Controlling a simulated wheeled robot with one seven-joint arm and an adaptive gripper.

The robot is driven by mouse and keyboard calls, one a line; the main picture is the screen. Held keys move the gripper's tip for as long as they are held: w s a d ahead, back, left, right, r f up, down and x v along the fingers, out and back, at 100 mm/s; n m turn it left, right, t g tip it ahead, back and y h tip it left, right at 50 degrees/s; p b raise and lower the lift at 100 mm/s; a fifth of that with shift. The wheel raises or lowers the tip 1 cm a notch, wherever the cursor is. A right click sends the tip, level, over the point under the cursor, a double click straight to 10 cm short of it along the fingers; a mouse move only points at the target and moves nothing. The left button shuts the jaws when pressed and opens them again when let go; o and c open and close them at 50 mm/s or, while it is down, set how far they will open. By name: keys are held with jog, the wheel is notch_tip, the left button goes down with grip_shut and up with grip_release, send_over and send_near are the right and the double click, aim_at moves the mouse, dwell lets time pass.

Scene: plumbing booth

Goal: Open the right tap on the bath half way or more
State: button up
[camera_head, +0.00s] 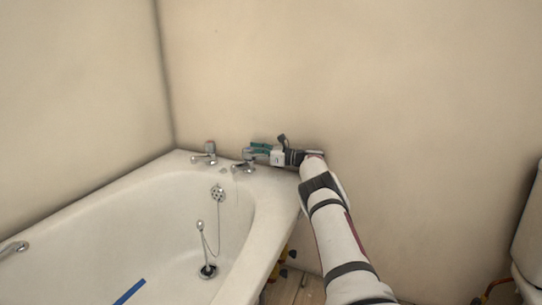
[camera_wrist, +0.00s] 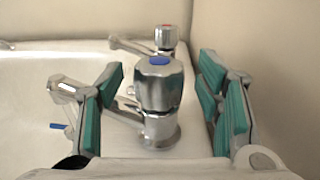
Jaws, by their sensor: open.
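The right tap (camera_head: 246,160) stands on the bath's far rim, chrome with a faceted head. In the wrist view the blue-topped tap (camera_wrist: 159,84) stands upright between the green finger pads. My gripper (camera_wrist: 162,100) is open around its head, with a gap visible on each side. In the head view my gripper (camera_head: 258,150) reaches the tap from the right and partly covers it. The left tap (camera_head: 210,148) has a red top and also shows behind in the wrist view (camera_wrist: 166,38).
The white bath (camera_head: 262,212) lies below and left, with a plug and chain (camera_head: 205,240) and a blue strip (camera_head: 130,291) inside. The beige wall (camera_head: 350,80) is close behind the taps. A white toilet (camera_head: 530,240) stands at the far right.

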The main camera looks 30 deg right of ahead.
jog(key=v, duration=1)
jog(key=shift+s, duration=0.1)
